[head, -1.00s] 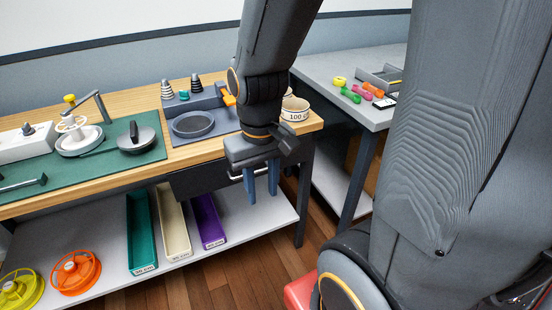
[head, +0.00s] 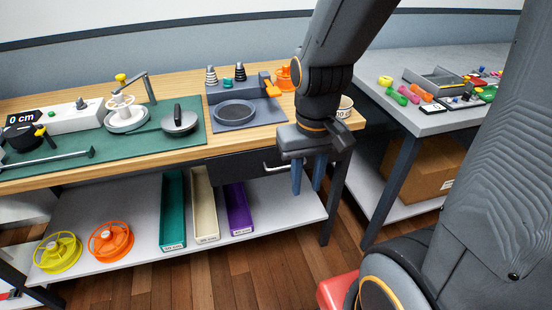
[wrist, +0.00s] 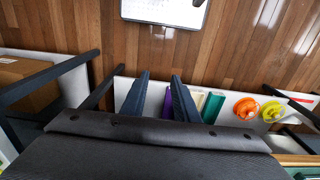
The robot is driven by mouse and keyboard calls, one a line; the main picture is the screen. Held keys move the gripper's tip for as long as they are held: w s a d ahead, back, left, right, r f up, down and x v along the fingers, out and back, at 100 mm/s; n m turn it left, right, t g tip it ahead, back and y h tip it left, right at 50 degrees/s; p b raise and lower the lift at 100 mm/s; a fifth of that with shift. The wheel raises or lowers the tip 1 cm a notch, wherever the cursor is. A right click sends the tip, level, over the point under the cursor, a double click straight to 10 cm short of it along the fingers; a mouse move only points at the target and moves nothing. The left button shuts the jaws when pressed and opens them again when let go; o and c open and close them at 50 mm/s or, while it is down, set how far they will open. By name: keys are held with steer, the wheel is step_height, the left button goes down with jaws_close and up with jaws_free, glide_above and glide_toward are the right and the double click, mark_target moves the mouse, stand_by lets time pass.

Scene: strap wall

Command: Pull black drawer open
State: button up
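The black drawer (head: 232,168) is under the wooden tabletop, at the right part of the bench in the head view. It looks shut. Its light metal handle (head: 274,168) shows just left of my gripper, and its right end may be hidden behind it. My gripper (head: 308,186) points down in front of the drawer's right end, with a gap between its two blue-grey fingers. In the wrist view the fingers of my gripper (wrist: 159,92) are apart, with nothing between them. The drawer and handle cannot be made out in the wrist view.
The lower shelf holds a teal bin (head: 173,210), a cream bin (head: 205,205) and a purple bin (head: 238,208). The bench's right leg (head: 334,205) stands close to my gripper. A grey side table (head: 430,125) is at the right.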

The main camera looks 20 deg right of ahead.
steer(key=w+f+m, duration=0.1)
steer(key=w+m, duration=0.7)
steer(key=w, duration=0.1)
steer(key=m+t, duration=0.2)
steer(key=m, duration=0.8)
glide_toward(282, 167)
steer(key=shift+w+f+p, duration=0.15)
steer(key=shift+w+f, duration=0.1)
steer(key=shift+f, duration=0.95)
steer(key=shift+w+f+p, duration=0.2)
steer(key=shift+w+f, duration=0.05)
steer(key=shift+f, duration=0.95)
steer(key=shift+w+f+p, duration=0.15)
steer(key=shift+w+f, duration=0.1)
steer(key=shift+f, duration=0.95)
steer(key=shift+c, duration=0.3)
jaws_close()
